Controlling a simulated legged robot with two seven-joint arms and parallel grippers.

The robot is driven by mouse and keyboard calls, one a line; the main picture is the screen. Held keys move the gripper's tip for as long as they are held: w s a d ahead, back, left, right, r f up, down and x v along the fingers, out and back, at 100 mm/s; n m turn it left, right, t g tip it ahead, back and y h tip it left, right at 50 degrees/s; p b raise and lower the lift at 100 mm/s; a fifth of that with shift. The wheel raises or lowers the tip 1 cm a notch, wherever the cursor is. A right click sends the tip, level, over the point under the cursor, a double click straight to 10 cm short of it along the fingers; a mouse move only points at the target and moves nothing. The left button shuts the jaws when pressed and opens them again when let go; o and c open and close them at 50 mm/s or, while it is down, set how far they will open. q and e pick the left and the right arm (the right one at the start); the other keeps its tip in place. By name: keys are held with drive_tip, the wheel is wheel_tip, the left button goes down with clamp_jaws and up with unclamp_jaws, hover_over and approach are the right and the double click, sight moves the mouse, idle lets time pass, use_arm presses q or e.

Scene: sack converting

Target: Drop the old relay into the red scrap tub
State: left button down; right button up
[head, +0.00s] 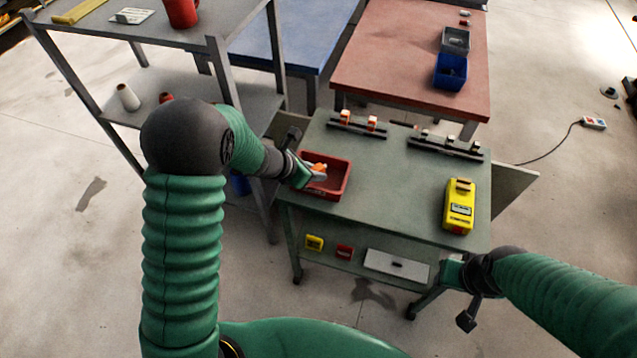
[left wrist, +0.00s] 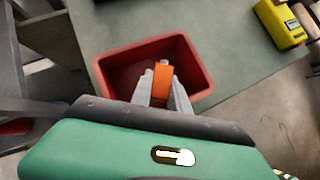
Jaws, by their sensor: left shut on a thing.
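The red scrap tub (head: 338,192) stands on the green cart top at its left side. In the left wrist view the tub (left wrist: 115,65) lies right beyond my fingers. My left gripper (head: 318,173) is shut on an orange relay (head: 320,166) over the tub. The relay (left wrist: 162,80) shows between the two grey fingertips (left wrist: 163,92) in the left wrist view, with the tub's inside behind it. I cannot tell how high above the tub floor it is. My right gripper (head: 452,274) is at the cart's front right; its fingers are too unclear to judge.
A yellow meter (head: 460,206) stands on the right of the cart top (head: 400,190). Two dark rails, the left (head: 357,125) with orange relays and the right (head: 445,147), lie along the back. A grey shelf (head: 120,50) stands close on the left. The cart's middle is clear.

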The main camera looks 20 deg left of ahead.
use_arm(q)
drive_tip(key=shift+w+f, duration=0.25)
drive_tip(key=shift+f, duration=0.25)
drive_tip(key=shift+w+a, duration=0.1)
drive_tip(key=shift+a, duration=0.2)
drive_tip(key=c, duration=1.4)
unclamp_jaws()
drive_tip(key=shift+s+a+r, duration=0.15)
drive_tip(key=shift+s+a, duration=0.05)
drive_tip(key=shift+s, duration=0.1)
drive_tip(key=shift+o, duration=1.1)
drive_tip(key=shift+w+d, duration=0.15)
drive_tip(key=shift+d, duration=0.15)
drive_tip(key=p+v, duration=0.3)
drive_tip(key=v, duration=1.3)
drive_tip(key=shift+s+a, duration=0.2)
drive_tip(key=shift+a, duration=0.05)
use_arm(e)
drive_tip(key=shift+w+a+r, duration=0.1)
drive_tip(key=shift+a+r, duration=0.05)
drive_tip(key=shift+r, duration=0.45)
drive_tip(key=shift+w+a+r, duration=0.1)
drive_tip(key=shift+r, duration=0.5)
